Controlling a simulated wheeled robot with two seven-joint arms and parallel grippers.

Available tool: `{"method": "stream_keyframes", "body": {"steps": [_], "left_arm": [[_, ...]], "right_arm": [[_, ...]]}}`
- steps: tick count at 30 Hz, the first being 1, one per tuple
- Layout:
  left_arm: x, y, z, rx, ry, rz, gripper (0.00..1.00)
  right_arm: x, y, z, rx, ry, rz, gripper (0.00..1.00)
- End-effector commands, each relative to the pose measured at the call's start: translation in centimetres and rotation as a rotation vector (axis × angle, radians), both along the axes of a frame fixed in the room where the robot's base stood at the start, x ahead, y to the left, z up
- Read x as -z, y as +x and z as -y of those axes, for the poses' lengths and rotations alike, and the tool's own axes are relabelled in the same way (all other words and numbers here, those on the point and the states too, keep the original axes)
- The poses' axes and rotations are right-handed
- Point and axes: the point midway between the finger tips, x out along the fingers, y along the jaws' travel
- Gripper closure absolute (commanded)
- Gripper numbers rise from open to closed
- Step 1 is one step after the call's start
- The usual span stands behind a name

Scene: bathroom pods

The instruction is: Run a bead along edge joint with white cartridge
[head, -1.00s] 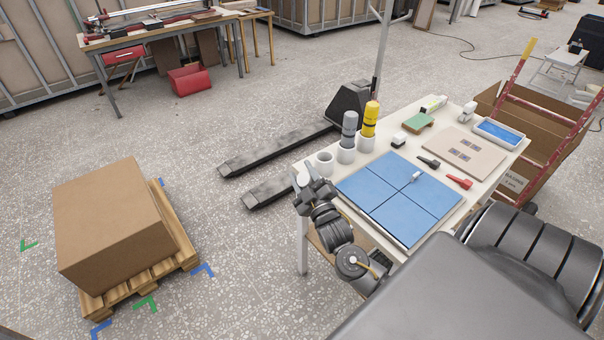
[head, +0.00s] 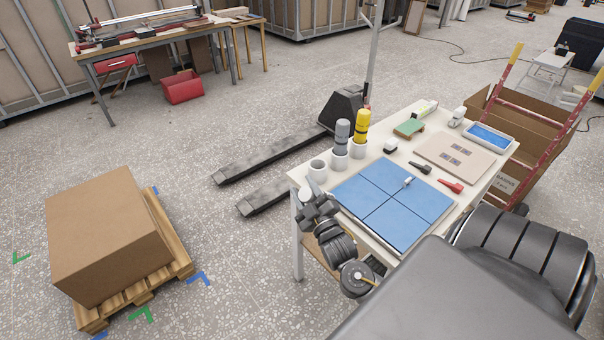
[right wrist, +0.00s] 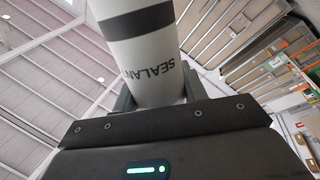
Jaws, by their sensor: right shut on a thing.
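My right gripper (head: 314,203) is at the near left corner of the work table, beside the blue tiled panel. It is shut on the white cartridge (right wrist: 150,75). In the right wrist view the cartridge has a dark band and the lettering "SEALAN", and rises out of the jaws; its far end is out of frame. In the head view it is hard to make out. The blue panel (head: 370,190) lies on the table with thin dark joints between its tiles. I cannot tell which line is the edge joint. My left gripper is not in view.
A grey cartridge (head: 342,133) and a yellow cartridge (head: 362,126) stand in white cups; a third cup (head: 317,170) looks empty. A small white piece (head: 408,181) lies on the panel. Black and red tools (head: 451,187) lie nearby. A boxed pallet (head: 105,235) stands left.

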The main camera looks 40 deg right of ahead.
Motion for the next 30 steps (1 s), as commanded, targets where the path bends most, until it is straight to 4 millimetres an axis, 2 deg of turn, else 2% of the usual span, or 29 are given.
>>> {"method": "stream_keyframes", "body": {"steps": [30], "left_arm": [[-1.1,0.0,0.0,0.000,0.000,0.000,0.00]], "right_arm": [[0.1,-2.5,-0.1,0.000,0.002,-0.003,1.00]]}}
